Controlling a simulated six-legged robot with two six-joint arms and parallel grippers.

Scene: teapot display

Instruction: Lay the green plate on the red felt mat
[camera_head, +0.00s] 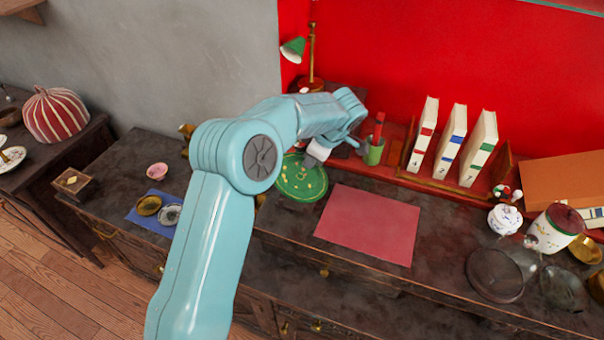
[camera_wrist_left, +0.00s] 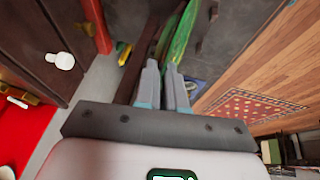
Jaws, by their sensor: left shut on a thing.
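The green plate (camera_head: 301,182) has a gold pattern and is just left of the red felt mat (camera_head: 368,224) in the head view. The mat lies flat and bare on the dark counter. My left gripper (camera_head: 318,152) is shut on the plate's far edge. In the left wrist view the plate (camera_wrist_left: 178,38) shows edge-on beyond the fingertips of the left gripper (camera_wrist_left: 164,68). I cannot tell whether the plate touches the counter. My right gripper is not in view.
Behind the mat stand a green cup (camera_head: 373,153) with red sticks and several numbered books (camera_head: 452,140). A blue mat (camera_head: 152,218) with small dishes lies at left.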

